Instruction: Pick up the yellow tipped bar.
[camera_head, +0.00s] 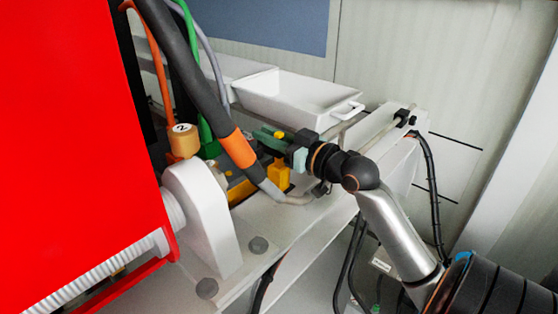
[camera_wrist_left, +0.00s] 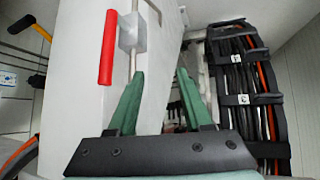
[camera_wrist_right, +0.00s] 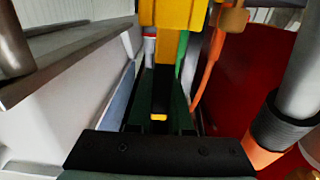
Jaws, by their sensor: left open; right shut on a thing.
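The yellow tipped bar shows in the right wrist view as a black bar (camera_wrist_right: 161,88) with a small yellow tip, between the dark green fingers. My right gripper (camera_wrist_right: 158,100) is shut on this bar. In the head view my right gripper (camera_head: 266,136) reaches in from the right, its green fingers pointing left; the bar is mostly hidden there. My left gripper (camera_wrist_left: 160,76) is open and empty, with both green fingers in front of a white surface. It does not show in the head view.
A red panel (camera_head: 75,150) fills the left. A thick hose with an orange band (camera_head: 238,149) passes close to my right gripper. A yellow block (camera_head: 278,175) stands below it, and a white tray (camera_head: 295,100) behind. A red handle (camera_wrist_left: 108,48) is near my left gripper.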

